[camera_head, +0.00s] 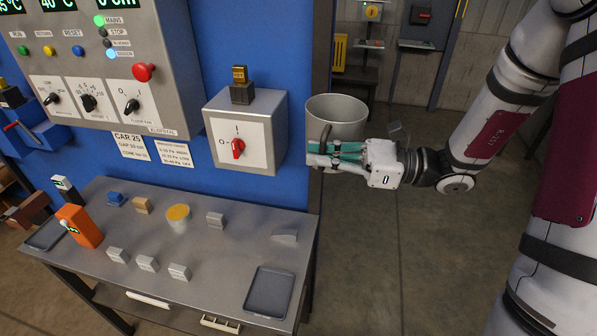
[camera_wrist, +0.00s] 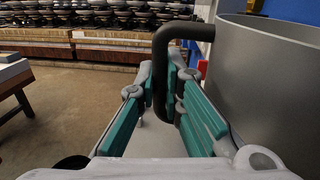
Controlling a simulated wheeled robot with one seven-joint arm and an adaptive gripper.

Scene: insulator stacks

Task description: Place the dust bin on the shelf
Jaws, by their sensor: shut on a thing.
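The dust bin is a grey, open-topped cylinder (camera_head: 337,108) with a dark curved handle, held in the air right of the switch box. It fills the right side of the wrist view (camera_wrist: 270,75). My gripper (camera_head: 322,155) is shut on the bin's dark handle (camera_wrist: 160,65), which stands between the green finger pads. The bin looks roughly upright. Its lower part is hidden behind my gripper in the head view. I cannot tell which surface is the shelf; the grey worktop (camera_head: 220,262) stands below and left of the bin.
A grey switch box (camera_head: 246,130) with a red knob is just left of the bin. Insulator stacks (camera_wrist: 105,18) stand far back. Open floor (camera_head: 385,260) lies right.

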